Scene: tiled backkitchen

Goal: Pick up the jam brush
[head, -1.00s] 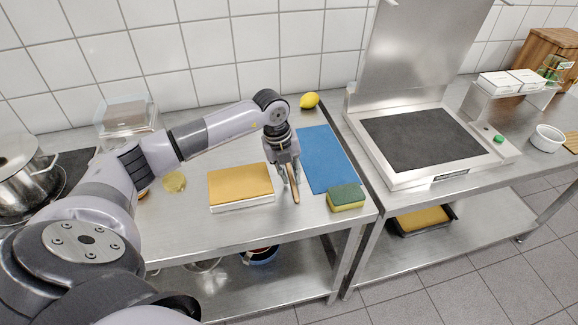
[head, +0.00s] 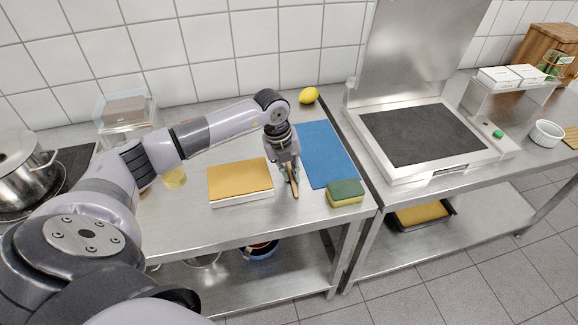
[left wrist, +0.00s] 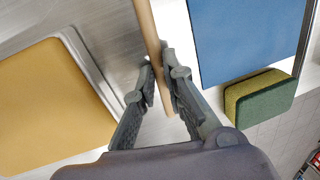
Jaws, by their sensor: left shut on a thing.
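The jam brush (head: 295,189) shows as a thin light-brown wooden handle at the left gripper's fingertips in the head view. In the left wrist view the handle (left wrist: 148,30) runs up from between the two fingers to the top edge. My left gripper (head: 291,171) points down over the steel table and is shut on the handle; it also shows in the left wrist view (left wrist: 159,90). The brush's bristle end cannot be made out. Whether the brush touches the table is not clear. My right gripper is not in view.
Left of the gripper lies a yellow-topped white block (head: 240,181). To the right lie a blue mat (head: 325,152) and a green-yellow sponge (head: 345,193). A lemon (head: 308,95) sits behind. A griddle (head: 420,135) stands on the right-hand table, a pot (head: 22,172) far left.

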